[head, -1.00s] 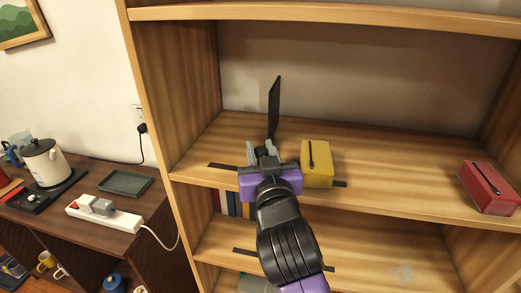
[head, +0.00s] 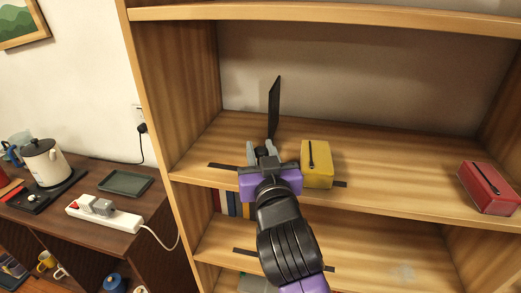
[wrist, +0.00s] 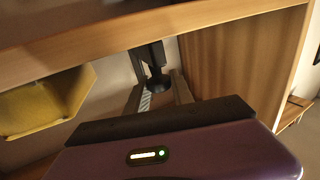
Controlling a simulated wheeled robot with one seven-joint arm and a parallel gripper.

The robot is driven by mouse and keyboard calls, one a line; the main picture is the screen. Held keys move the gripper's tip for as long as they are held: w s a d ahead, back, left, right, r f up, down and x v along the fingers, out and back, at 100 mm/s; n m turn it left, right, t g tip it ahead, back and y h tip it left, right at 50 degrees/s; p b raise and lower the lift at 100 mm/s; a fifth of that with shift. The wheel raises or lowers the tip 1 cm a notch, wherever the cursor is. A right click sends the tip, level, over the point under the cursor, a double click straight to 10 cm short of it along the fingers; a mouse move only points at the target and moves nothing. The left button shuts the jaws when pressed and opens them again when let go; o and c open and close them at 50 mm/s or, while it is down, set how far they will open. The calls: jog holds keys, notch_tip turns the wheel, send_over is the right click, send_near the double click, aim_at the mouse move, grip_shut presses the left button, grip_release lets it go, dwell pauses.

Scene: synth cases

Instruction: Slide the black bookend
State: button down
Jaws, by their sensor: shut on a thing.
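The black bookend (head: 274,105) stands upright on the upper open shelf, its thin plate seen nearly edge-on in the head view. My gripper (head: 262,152) is in front of it at the shelf's front part, with grey fingers pointing inward. In the wrist view the fingers (wrist: 158,88) are on either side of a dark round knob at the low end of the black bookend (wrist: 150,58), and are shut on it. My gripper's body hides part of the bookend's foot in the head view.
A yellow box (head: 317,170) with a dark strip on top stands just right of my gripper; it also shows in the wrist view (wrist: 40,105). A red box (head: 489,188) is at the far right. Shelf (head: 400,182) between them is clear. The left side panel (head: 185,90) is close.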

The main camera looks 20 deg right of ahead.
jog(key=shift+a, duration=0.1)
jog(key=w+a+b, duration=0.1)
jog(key=a, duration=0.1)
jog(key=w+a+b, duration=0.1)
jog(key=w+a, duration=0.1)
jog(key=w+a+b, duration=0.1)
jog(key=w+a, duration=0.1)
jog(key=a, duration=0.1)
jog(key=shift+w, duration=0.15)
jog(key=c, duration=1.1)
grip_release()
jog(key=shift+a, duration=0.1)
jog(key=shift+b+v, duration=1.05)
jog(key=shift+v, duration=2.85)
